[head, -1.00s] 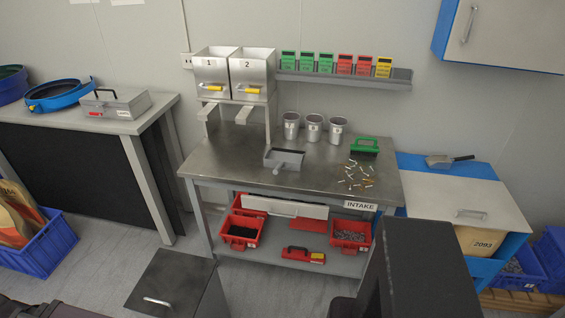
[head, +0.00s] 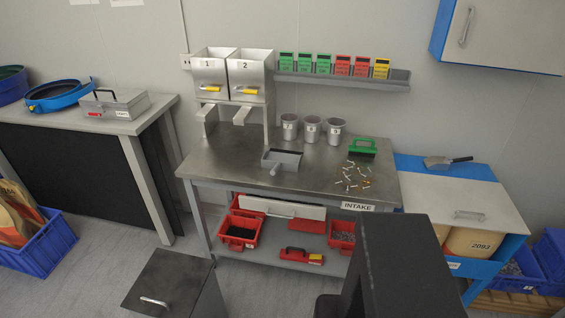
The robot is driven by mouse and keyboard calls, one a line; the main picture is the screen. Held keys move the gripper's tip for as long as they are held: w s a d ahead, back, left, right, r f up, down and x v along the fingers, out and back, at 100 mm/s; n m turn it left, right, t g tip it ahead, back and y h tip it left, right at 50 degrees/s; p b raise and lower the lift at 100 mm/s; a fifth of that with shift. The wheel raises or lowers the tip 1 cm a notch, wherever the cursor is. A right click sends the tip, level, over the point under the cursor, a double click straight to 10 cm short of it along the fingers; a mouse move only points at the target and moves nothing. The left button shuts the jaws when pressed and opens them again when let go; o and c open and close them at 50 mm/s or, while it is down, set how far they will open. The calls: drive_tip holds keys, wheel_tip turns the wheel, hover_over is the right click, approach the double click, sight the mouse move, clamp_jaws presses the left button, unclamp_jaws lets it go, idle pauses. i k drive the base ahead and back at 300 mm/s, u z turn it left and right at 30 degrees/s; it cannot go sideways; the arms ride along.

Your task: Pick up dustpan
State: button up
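The dustpan (head: 282,160) is a grey, shallow pan lying on the metal worktable (head: 225,170), near its front edge left of the middle. Its short handle points toward the front edge. Nothing touches or covers it. A green hand brush (head: 362,147) with dark bristles stands further right on the same table, behind a scatter of small loose pieces (head: 356,178). My gripper is out of view. A large dark part, apparently of my arm, fills the lower right and hides some of the lower shelf.
Three metal cups (head: 312,130) stand behind the dustpan. Two numbered hoppers (head: 228,75) rise at the table's back left. A scoop (head: 446,162) lies on the blue-and-white cabinet at right. A dark box (head: 175,280) with a silver handle is at bottom left.

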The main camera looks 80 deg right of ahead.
sight(277, 160)
drive_tip(key=u, duration=0.1)
drive_tip(key=k, duration=1.85)
drive_tip(key=z, duration=1.5)
drive_tip(key=i, duration=0.8)
drive_tip(key=z, duration=0.05)
